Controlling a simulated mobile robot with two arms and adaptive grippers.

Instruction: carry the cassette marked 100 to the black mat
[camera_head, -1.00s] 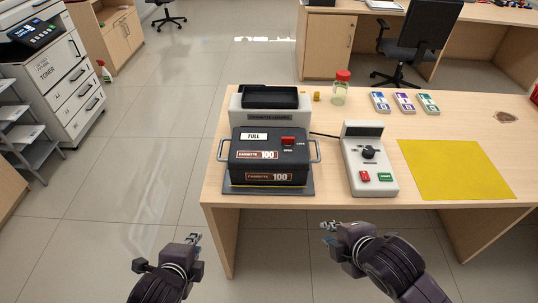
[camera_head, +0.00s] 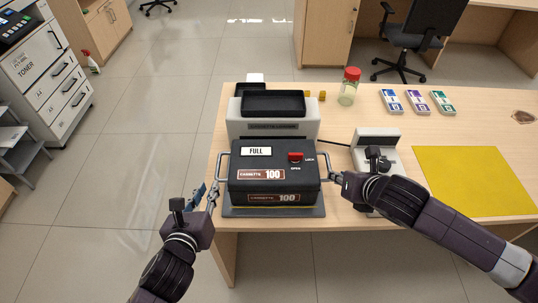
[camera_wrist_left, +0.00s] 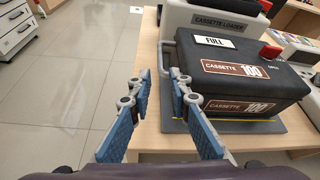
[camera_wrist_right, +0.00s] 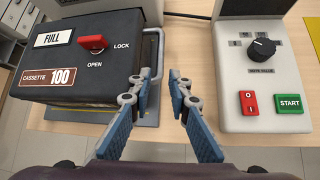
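The black cassette marked 100 (camera_head: 275,160), with a FULL label and a red latch knob, sits on a dark plate (camera_head: 232,211) in front of the cassette loader. It has a metal handle on each side. My left gripper (camera_head: 206,193) is open near the left handle (camera_wrist_left: 166,58). My right gripper (camera_head: 338,179) is open by the right handle (camera_wrist_right: 157,55). Both grippers show two parted fingers in the wrist views. Apart from this dark plate, no black mat shows.
The loader (camera_head: 308,129) stands behind the cassette. A counting device with START button (camera_wrist_right: 289,103) stands right, partly hidden by my right arm.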

